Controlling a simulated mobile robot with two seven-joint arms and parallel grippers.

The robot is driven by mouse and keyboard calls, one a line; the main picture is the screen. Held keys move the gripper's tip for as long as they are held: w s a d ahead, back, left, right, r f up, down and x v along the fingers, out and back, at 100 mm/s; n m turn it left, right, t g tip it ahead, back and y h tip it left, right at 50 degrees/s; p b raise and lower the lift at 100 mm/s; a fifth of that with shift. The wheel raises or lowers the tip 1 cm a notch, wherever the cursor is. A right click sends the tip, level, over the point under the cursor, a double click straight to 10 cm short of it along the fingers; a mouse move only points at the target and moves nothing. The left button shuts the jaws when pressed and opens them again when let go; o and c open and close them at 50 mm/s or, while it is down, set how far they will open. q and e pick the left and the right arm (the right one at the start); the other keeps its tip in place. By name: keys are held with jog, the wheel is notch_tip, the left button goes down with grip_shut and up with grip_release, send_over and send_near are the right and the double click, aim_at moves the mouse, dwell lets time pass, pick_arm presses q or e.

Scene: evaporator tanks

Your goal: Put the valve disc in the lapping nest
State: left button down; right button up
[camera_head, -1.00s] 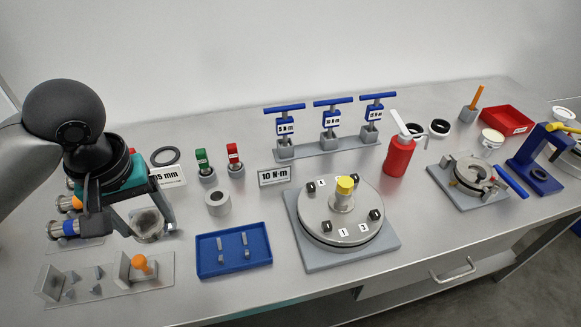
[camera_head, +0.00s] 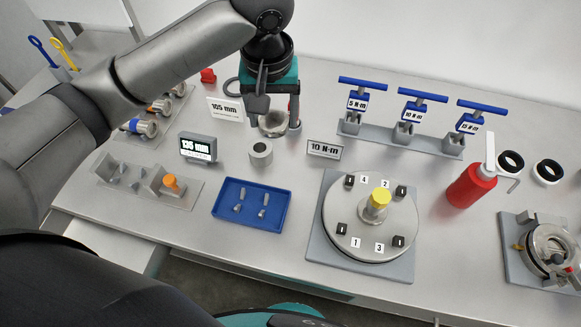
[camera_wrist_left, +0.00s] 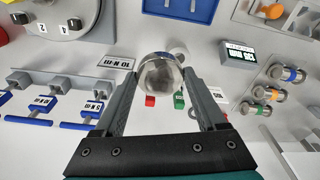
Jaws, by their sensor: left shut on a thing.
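My left gripper (camera_head: 275,122) is shut on a round, shiny metal piece with a mottled face, taken to be the valve disc (camera_head: 271,126). It holds the disc above the bench, tilted, just behind a short grey hollow cylinder (camera_head: 261,153), which may be the lapping nest. In the left wrist view the disc (camera_wrist_left: 160,76) sits between the fingertips and partly covers the cylinder (camera_wrist_left: 179,49). The disc's underside and its height above the bench cannot be told. My right gripper's fingers do not show.
Near the cylinder are a 10 N·m sign (camera_head: 325,150), a 135 mm display (camera_head: 198,148) and a blue tray (camera_head: 251,221).

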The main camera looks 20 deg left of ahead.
pick_arm(q)
jog(key=b, duration=0.2)
send_over(278, 176)
notch_tip(278, 176, down, 13)
jog(key=shift+s+r, duration=0.15)
notch_tip(278, 176, down, 5)
jog(key=shift+d+r+b, duration=0.1)
jog(key=shift+r+b, duration=0.05)
jog(key=shift+b, duration=0.4)
jog(key=shift+f, duration=0.3)
grip_release()
jog(key=shift+f, duration=0.15)
